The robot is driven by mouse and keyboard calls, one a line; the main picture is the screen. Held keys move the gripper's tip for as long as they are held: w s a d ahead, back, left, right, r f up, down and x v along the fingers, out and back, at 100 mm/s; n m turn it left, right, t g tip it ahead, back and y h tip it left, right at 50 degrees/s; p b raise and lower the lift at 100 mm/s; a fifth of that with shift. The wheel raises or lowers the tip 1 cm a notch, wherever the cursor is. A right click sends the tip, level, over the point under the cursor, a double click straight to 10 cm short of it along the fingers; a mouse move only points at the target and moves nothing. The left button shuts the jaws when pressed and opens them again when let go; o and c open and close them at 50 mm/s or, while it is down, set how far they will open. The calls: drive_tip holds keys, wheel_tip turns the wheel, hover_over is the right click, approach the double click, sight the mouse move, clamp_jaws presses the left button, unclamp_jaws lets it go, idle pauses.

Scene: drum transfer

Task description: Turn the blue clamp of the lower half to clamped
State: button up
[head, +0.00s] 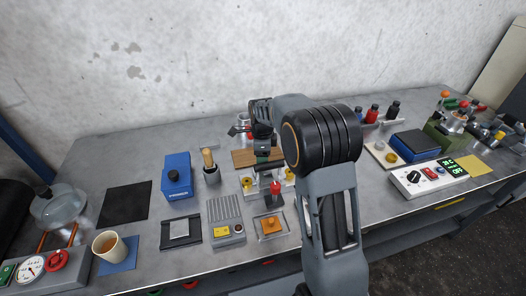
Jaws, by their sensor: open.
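I cannot pick out the blue clamp or the lower half for certain in the head view. A green fixture (437,133) at the far right carries metal parts and several small coloured knobs, among them an orange knob (445,94) and a yellow knob (500,135). The details there are too small to tell any clamp's position. My gripper (243,130) is open and held above the back middle of the bench, near a brown wooden board (243,158). It is far to the left of the green fixture. My arm hides part of the bench's middle.
A white control box (428,178) with a green display stands in front of the fixture. A blue box (178,177), a grey slotted box (225,220) and a cup (110,246) stand on the left half. The grey bench (150,140) meets a wall behind.

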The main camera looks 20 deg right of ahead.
wheel_tip(320, 180, up, 14)
idle(0.6)
drive_tip(key=shift+f, duration=0.1)
drive_tip(key=f+n, duration=0.1)
drive_tip(key=n, duration=0.1)
drive_tip(key=s+f+n, duration=0.1)
drive_tip(key=n, duration=0.2)
drive_tip(key=f+n, duration=0.1)
drive_tip(key=n, duration=0.2)
drive_tip(key=shift+s+f, duration=0.3)
drive_tip(key=shift+f, duration=0.1)
drive_tip(key=s+n, duration=0.3)
drive_tip(key=s, duration=0.1)
drive_tip(key=s+f+n+t, duration=0.1)
drive_tip(key=s+n, duration=0.3)
drive_tip(key=s, duration=0.1)
drive_tip(key=s+n, duration=0.4)
drive_tip(key=shift+s+f+t, duration=0.3)
drive_tip(key=shift+f+t, duration=0.1)
drive_tip(key=s+n+t, duration=0.1)
drive_tip(key=s+n, duration=0.1)
drive_tip(key=s, duration=0.6)
drive_tip(key=shift+s+r+t, duration=0.15)
drive_tip(key=shift+s+t, duration=0.15)
drive_tip(key=shift+t, duration=0.1)
drive_tip(key=shift+d, duration=0.15)
